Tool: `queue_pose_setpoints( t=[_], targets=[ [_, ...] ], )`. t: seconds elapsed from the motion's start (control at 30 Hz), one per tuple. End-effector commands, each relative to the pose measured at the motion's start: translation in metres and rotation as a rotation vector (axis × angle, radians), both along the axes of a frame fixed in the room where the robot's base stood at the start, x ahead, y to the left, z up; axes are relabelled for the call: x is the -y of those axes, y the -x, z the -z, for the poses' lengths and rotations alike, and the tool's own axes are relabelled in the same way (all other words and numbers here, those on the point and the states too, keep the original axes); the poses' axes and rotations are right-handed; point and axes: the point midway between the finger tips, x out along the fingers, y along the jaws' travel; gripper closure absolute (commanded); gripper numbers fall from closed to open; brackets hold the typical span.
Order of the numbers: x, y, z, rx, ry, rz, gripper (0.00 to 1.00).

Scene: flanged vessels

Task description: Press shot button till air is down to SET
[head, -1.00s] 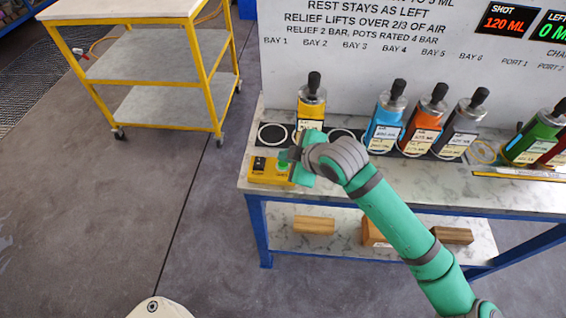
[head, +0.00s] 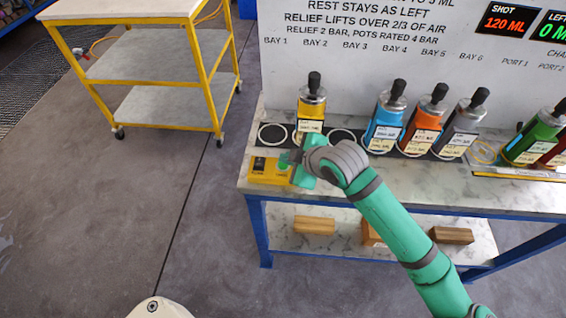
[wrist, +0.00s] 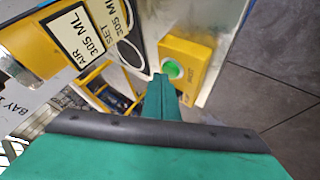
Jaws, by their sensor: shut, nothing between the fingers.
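The yellow button box (head: 262,178) sits at the left front of the bench, with a green button (head: 284,161) and a dark part. In the wrist view the green button (wrist: 172,69) is round and lies just beyond my fingertips. My gripper (head: 293,157) is shut and empty, its tips close by the button; I cannot tell whether they touch it. It also shows in the wrist view (wrist: 161,80). The yellow vessel (head: 311,103) stands upright behind the box. Its label (wrist: 84,35) reads AIR 305 ML and SET 305 ML in the wrist view.
Blue (head: 386,120), orange (head: 426,125) and dark grey (head: 461,128) vessels stand to the right, with a green one (head: 535,135) further on. The shot display (head: 506,21) reads 120 ML. A yellow cart (head: 150,70) stands left; floor between is clear.

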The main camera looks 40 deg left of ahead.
Motion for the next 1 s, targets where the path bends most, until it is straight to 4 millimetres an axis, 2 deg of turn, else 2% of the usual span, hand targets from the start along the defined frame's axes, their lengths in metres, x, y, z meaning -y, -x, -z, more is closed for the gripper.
queue_pose_setpoints(
  t=[1.0],
  targets=[
    [-0.0021, 0.0010, 0.0082, 0.000, 0.001, -0.004, 1.00]
  ],
)
